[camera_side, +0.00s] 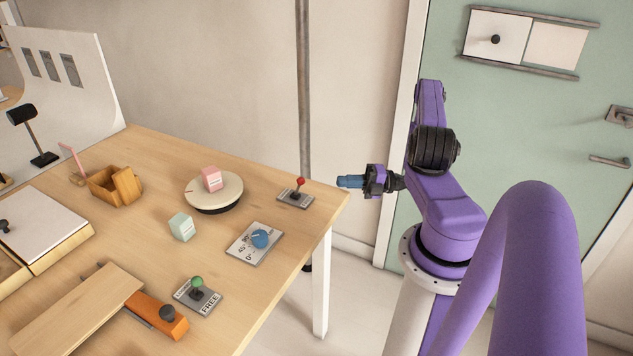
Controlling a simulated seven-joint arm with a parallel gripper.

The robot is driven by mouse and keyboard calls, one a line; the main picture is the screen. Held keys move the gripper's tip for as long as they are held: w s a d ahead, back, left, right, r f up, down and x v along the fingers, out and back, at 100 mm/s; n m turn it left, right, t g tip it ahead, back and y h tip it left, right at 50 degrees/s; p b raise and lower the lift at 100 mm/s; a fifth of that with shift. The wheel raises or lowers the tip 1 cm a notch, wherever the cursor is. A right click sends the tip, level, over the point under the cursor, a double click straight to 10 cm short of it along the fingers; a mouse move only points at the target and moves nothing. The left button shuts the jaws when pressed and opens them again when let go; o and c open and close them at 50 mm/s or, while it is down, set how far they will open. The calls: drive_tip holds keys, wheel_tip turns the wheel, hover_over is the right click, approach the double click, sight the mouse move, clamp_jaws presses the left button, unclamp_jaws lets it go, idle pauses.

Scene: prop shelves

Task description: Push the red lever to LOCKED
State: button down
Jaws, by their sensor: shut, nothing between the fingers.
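The red lever (299,184) is a short dark stick with a red ball on top. It rises from a small grey plate (296,198) near the far right corner of the wooden table. The stick looks tilted slightly to the right; the lettering on its plate is too small to read. My gripper (340,181) is shut and empty, with blue fingers pointing left. In the picture it is to the right of the lever, apart from it, around the table's right corner. Its exact height and distance from the lever cannot be told.
A round turntable (227,190) carrying a pink box (211,178) is left of the lever. A blue knob (260,239) and a green lever (197,282) sit on plates nearer the front. A pale green cube (181,226) stands between. The wooden table's (310,230) right edge is clear.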

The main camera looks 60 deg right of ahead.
approach(298, 187)
drive_tip(key=w+r, duration=0.1)
drive_tip(key=w+a, duration=0.1)
drive_tip(key=w+a+r, duration=0.1)
drive_tip(key=w, duration=0.1)
drive_tip(key=shift+a+r, duration=0.25)
drive_tip(key=shift+r, duration=0.05)
drive_tip(key=shift+r, duration=0.1)
drive_tip(key=shift+w+r+m+g+h, duration=0.65)
drive_tip(key=shift+w+m+g+h, duration=0.1)
drive_tip(key=shift+g, duration=0.25)
drive_tip(key=shift+w+r+m+g+h, duration=0.3)
drive_tip(key=shift+w+m+g, duration=0.15)
drive_tip(key=shift+w+g, duration=0.45)
drive_tip(key=shift+s, duration=0.1)
drive_tip(key=shift+r, duration=0.1)
drive_tip(key=shift+r, duration=0.7)
